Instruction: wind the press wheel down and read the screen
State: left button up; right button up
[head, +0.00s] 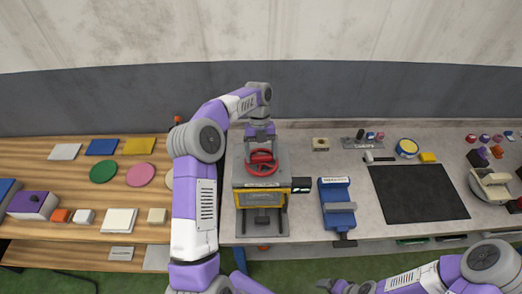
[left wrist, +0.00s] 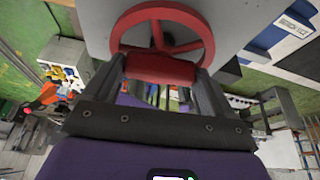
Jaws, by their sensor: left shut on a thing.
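The press (head: 242,178) stands on the grey bench, with a dark grey top, a yellow front band and a red wheel (head: 263,170). The red wheel also fills the top of the left wrist view (left wrist: 205,30). My left gripper (head: 262,154) reaches over the wheel from behind. In the left wrist view my left gripper (left wrist: 160,70) has its fingers on either side of a red part at the wheel's near rim and is shut on it. A small dark screen (head: 301,185) sticks out at the press's right; its reading is too small to tell. My right gripper (head: 334,286) is partly in view at the bottom edge.
A blue vise (head: 338,204) stands right of the press. A black mat (head: 418,193) lies further right, with a hammer (head: 378,158) behind it. The wooden bench (head: 80,175) at left holds coloured plates and blocks. Bare bench shows between vise and mat.

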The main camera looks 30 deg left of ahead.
pick_arm(q)
jog(key=shift+m, duration=0.3)
jog(key=o, duration=0.8)
jog(key=shift+o, duration=0.2)
jog(key=v, duration=0.7)
jog(key=shift+r+p, duration=0.3)
